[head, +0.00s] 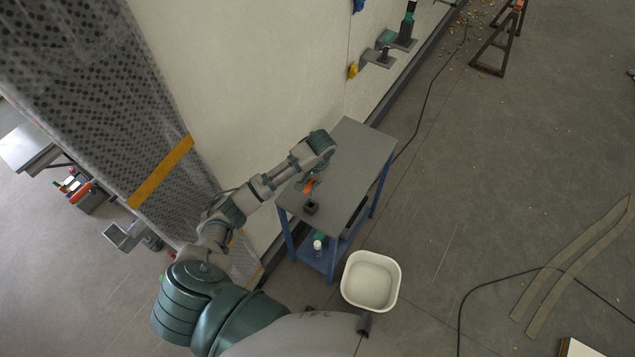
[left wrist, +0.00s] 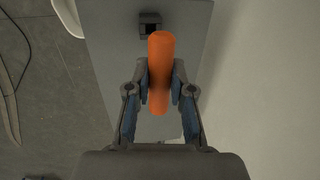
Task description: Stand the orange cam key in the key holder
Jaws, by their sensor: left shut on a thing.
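The orange cam key (left wrist: 160,70) is held between the two fingers of my left gripper (left wrist: 160,88), which is shut on it. In the head view the key (head: 309,186) shows as a small orange patch under my left gripper (head: 311,180), above the grey tabletop. The dark, square key holder (head: 311,207) stands on the tabletop near its front edge, just nearer than the key. My right gripper is in neither view.
The grey table (head: 358,155) has blue legs and a lower shelf holding a small white bottle (head: 317,244). A white bin (head: 371,281) stands on the floor beside it. A pale wall panel (head: 250,75) rises close to the table's left side. Most of the tabletop is clear.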

